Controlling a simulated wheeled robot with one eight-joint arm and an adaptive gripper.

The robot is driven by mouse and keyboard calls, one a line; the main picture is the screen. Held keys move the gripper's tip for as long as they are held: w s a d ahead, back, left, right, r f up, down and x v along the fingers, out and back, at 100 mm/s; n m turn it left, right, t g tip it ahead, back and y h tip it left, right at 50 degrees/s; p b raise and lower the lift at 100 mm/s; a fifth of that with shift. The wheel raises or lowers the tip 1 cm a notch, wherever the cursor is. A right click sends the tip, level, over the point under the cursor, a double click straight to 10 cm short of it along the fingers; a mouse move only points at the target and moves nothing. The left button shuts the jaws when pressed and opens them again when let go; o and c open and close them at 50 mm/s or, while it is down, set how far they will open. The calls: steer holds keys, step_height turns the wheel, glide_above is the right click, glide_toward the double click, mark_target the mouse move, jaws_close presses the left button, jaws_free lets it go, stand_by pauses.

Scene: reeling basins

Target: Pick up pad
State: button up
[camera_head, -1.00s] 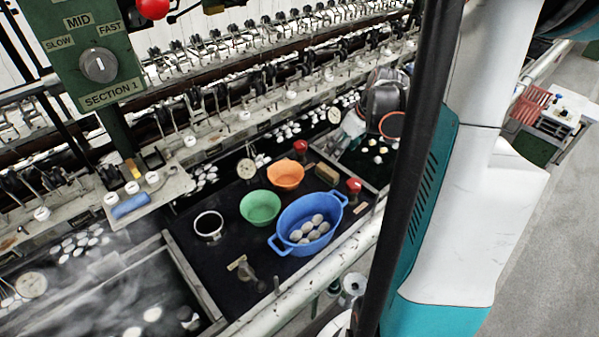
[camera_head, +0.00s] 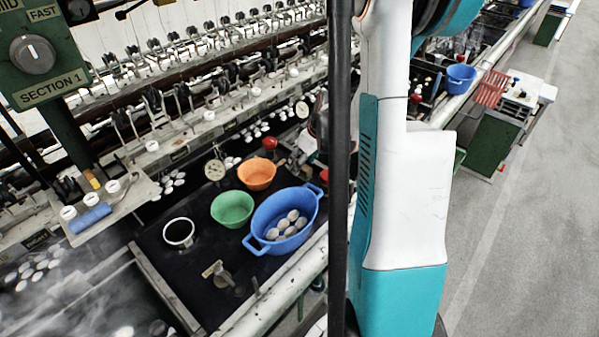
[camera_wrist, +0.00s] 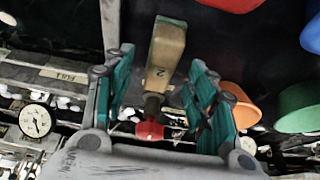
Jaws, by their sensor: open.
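A tan block with a green edge and a "2" on its face, which looks like the pad (camera_wrist: 165,55), shows in the wrist view. It lies between the two teal fingers of my gripper (camera_wrist: 160,65), with visible gaps on both sides. My gripper is open and holds nothing. I cannot tell how far the block is from the fingers in depth. In the head view the block is not clearly seen; my arm and a dark pole cover much of that area.
In the head view, a blue basin (camera_head: 264,213) with several pale cocoons, a green bowl (camera_head: 232,222) and an orange bowl (camera_head: 257,187) stand on the dark bench. A red knob (camera_wrist: 149,131) shows near the block. A gauge (camera_head: 215,170) stands behind.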

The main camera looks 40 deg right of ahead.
steer(key=x, duration=0.2)
steer(key=shift+f+b, duration=0.3)
steer(key=shift+f, duration=0.05)
steer(key=shift+r, duration=0.1)
steer(key=shift+c, duration=0.6)
steer(key=c, duration=1)
steer(key=shift+c, duration=0.2)
steer(key=shift+r, duration=0.15)
step_height(320, 180, up, 20)
steer(key=p, duration=0.7)
